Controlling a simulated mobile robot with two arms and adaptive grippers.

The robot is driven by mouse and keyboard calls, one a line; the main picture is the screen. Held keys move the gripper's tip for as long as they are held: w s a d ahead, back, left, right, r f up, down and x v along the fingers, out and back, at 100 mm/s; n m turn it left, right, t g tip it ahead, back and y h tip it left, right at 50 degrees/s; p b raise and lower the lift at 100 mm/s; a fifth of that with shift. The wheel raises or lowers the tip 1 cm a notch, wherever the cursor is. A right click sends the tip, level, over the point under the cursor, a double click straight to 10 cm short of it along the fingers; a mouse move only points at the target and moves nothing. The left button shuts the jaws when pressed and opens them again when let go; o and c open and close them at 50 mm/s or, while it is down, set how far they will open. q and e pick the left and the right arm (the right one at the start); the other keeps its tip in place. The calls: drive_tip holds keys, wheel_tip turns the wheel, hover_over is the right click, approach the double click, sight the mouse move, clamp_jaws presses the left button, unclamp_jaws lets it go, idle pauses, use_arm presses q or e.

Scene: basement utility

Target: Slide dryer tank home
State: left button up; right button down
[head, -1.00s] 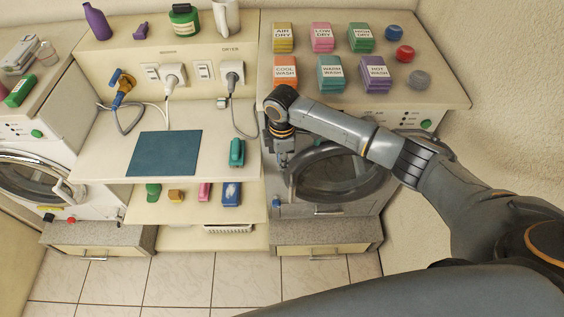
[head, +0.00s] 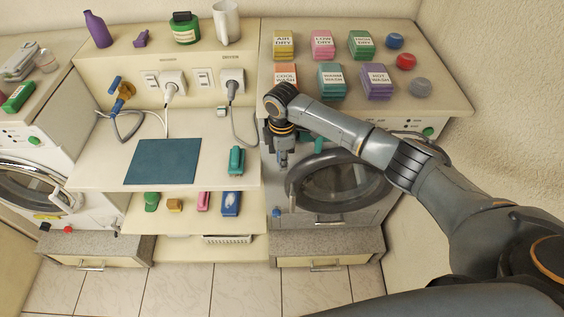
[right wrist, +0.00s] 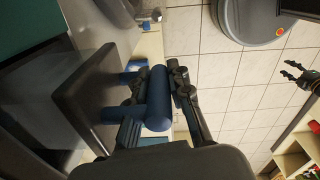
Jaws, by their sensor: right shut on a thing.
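My right gripper (right wrist: 158,88) is shut on a blue bar handle (right wrist: 159,100) in the right wrist view. The handle stands out from a dark grey panel (right wrist: 85,92), which looks like the dryer tank's front. In the head view my right gripper (head: 282,158) is at the upper left of the dryer front (head: 300,207), left of its round door (head: 343,187). How far the tank is in cannot be told. My left gripper (right wrist: 290,73) shows at the right edge of the right wrist view, open and empty.
Labelled, coloured stacks, such as the orange one (head: 285,77), and round knobs (head: 405,61) lie on the dryer top. A counter (head: 220,165) with a teal mat (head: 163,161) stands left. A drawer (head: 325,262) is below the dryer. The tiled floor in front is clear.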

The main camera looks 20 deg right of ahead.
drive_tip(key=shift+w+d+b, duration=0.15)
drive_tip(key=shift+w+b, duration=0.25)
drive_tip(key=shift+w, duration=0.15)
drive_tip(key=shift+w+d+b, duration=0.15)
drive_tip(key=shift+w+b, duration=0.2)
drive_tip(key=shift+w, duration=0.15)
drive_tip(key=shift+w, duration=0.1)
drive_tip(key=shift+s+a+r+p, duration=0.1)
drive_tip(key=shift+s+a+p, duration=0.05)
drive_tip(key=shift+s+p, duration=0.55)
drive_tip(key=shift+s+a+r+p, duration=0.15)
drive_tip(key=shift+s+p, duration=0.35)
drive_tip(key=shift+p, duration=0.3)
drive_tip(key=s+a+p, duration=0.1)
drive_tip(key=s+p, duration=0.1)
drive_tip(key=s, duration=0.4)
drive_tip(key=shift+a+f, duration=0.2)
drive_tip(key=shift+a, duration=0.1)
drive_tip(key=shift+w+f, duration=0.1)
drive_tip(key=shift+w, duration=0.15)
